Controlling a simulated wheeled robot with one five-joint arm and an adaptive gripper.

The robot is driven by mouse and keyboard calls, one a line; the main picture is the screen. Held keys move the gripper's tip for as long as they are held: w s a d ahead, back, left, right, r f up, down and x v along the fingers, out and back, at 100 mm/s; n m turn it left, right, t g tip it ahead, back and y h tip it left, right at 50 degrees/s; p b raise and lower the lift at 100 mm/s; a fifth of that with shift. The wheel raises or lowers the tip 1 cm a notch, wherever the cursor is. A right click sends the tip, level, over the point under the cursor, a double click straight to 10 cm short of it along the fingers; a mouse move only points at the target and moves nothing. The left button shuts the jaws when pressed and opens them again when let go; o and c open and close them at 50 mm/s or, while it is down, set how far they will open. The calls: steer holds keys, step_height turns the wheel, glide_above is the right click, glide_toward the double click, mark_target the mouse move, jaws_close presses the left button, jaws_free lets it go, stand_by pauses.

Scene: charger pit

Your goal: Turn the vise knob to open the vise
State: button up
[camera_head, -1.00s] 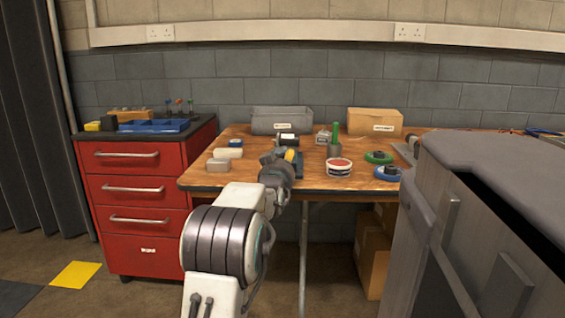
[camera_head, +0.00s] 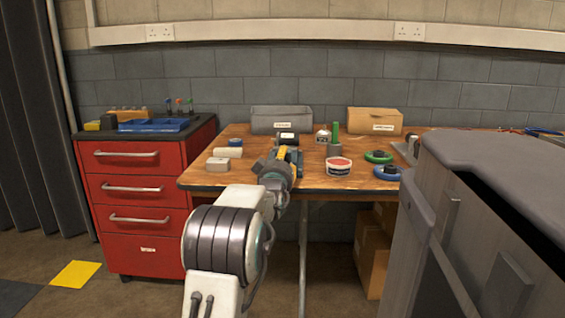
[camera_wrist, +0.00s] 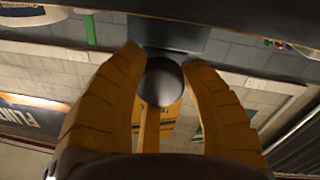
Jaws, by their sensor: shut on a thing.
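The vise (camera_head: 297,158) is a dark grey tool on the wooden bench near its front edge, largely hidden behind my gripper (camera_head: 284,155) in the head view. A grey block of the vise (camera_wrist: 170,38) shows just beyond the knob. The vise jaws are too hidden to tell how far apart they stand.
A red drawer cabinet (camera_head: 140,210) stands left. A large grey machine (camera_head: 490,190) blocks the right front.

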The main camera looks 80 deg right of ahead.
steer(key=shift+w+r+n, duration=0.15)
steer(key=shift+r+n, duration=0.2)
steer(key=shift+n, duration=0.75)
steer(key=o, duration=0.9)
steer(key=shift+w, duration=0.15)
steer(key=o, duration=0.3)
steer(key=shift+f, duration=0.2)
steer(key=shift+a, duration=0.1)
steer(key=a, duration=1.1)
steer(key=shift+a+f, duration=0.4)
